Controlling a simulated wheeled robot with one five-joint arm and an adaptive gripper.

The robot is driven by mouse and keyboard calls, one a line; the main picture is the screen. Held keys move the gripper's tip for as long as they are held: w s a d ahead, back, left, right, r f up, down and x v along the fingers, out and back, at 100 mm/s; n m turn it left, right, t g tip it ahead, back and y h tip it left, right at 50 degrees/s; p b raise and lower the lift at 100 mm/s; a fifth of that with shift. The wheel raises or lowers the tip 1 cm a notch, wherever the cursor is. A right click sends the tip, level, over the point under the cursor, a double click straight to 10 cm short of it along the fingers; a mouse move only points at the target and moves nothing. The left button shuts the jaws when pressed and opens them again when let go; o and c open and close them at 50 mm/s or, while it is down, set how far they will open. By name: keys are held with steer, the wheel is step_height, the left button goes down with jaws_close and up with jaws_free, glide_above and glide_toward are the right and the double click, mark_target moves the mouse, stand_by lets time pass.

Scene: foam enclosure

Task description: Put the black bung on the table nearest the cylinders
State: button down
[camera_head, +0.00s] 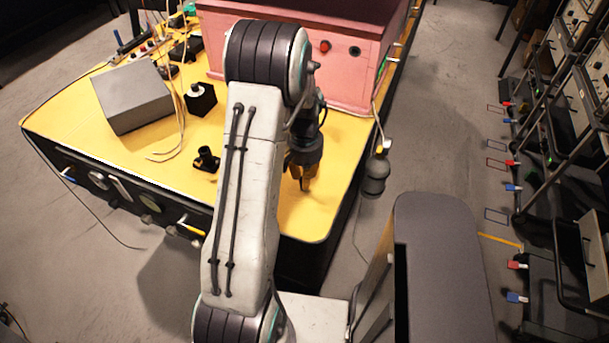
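A small black object (206,159) with a short upright neck stands on the yellow-topped table (110,88), left of my arm; it may be the black bung, but I cannot tell for sure. My gripper (304,184) points down over the right part of the same tabletop, right of the arm link. It is small and partly hidden by the arm, so I cannot tell whether its fingers are apart or hold anything. No clear group of cylinders shows; a single dark grey cylinder (375,177) is beside the table's right edge.
A grey box (133,97), a black block (200,100) and loose cables lie on the left of the tabletop. A pink box (345,62) fills the back. A grey-topped surface (440,260) stands at lower right. Dark racks (570,120) line the right side; grey floor lies between.

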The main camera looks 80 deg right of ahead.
steer(key=shift+f+b, duration=0.4)
steer(key=shift+f, duration=0.05)
stand_by(0.3)
steer(key=c, duration=1.2)
jaws_free()
steer(key=shift+r, duration=0.1)
step_height(320, 180, up, 12)
steer(key=shift+f, duration=0.1)
